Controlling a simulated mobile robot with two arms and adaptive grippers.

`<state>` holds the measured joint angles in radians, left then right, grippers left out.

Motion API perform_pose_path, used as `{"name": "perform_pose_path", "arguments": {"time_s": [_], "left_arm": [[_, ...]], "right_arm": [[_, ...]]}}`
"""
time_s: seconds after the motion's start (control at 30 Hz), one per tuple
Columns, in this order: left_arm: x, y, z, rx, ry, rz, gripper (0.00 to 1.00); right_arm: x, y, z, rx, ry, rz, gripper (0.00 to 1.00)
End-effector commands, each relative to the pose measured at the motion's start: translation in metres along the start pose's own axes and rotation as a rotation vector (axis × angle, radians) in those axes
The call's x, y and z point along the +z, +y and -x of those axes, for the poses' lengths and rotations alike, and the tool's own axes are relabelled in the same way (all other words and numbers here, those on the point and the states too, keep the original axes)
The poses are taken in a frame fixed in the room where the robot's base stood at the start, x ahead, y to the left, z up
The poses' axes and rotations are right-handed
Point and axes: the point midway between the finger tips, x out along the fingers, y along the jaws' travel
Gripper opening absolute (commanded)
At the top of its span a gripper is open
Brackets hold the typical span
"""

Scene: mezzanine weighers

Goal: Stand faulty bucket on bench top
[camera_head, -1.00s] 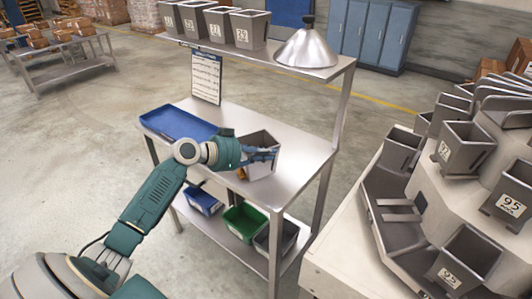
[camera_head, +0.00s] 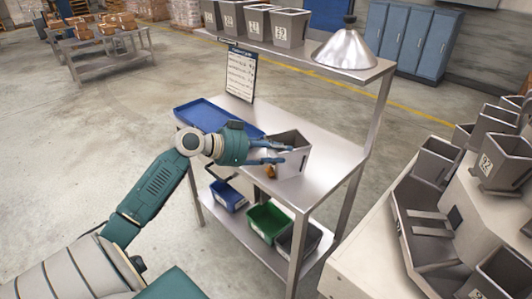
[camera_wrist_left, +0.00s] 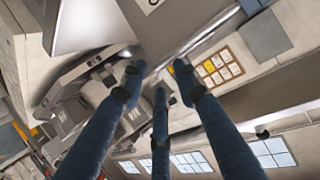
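A grey open-topped bucket (camera_head: 293,163) stands upright on the steel bench top (camera_head: 325,172), near its front edge. My left gripper (camera_head: 284,153) is at the bucket's left side. Its blue fingers are spread apart and overlap the bucket in the head view; whether they touch it is unclear. In the left wrist view, the three fingers of the left gripper (camera_wrist_left: 160,80) are apart with nothing held between them. A grey surface with a white label, likely the bucket (camera_wrist_left: 185,20), lies just beyond the tips. A small orange-brown piece (camera_head: 270,171) shows below the fingers. My right gripper is out of view.
A blue tray (camera_head: 205,116) lies on the bench's left part. A sign (camera_head: 241,75) stands behind it. The upper shelf (camera_head: 300,54) holds several buckets and a metal cone (camera_head: 347,48). Bins sit on the lower shelf. The weigher (camera_head: 385,235) stands at right.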

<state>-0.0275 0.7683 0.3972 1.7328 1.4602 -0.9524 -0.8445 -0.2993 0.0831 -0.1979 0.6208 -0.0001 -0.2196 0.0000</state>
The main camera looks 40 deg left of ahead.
Motion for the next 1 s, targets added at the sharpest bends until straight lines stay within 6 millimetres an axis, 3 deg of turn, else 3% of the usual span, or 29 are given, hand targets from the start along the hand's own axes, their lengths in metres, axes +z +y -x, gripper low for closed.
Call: {"name": "perform_pose_path", "arguments": {"time_s": [0.2,0.33,1.0], "left_arm": [[0.002,0.0,0.037,0.0,-0.001,0.001,0.31],[0.0,0.0,0.048,0.0,0.001,0.0,0.31],[0.003,0.003,0.049,0.004,-0.007,0.003,0.31]], "right_arm": [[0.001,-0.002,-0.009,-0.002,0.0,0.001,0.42],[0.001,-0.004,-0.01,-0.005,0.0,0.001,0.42],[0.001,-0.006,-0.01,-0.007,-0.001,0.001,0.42]]}}
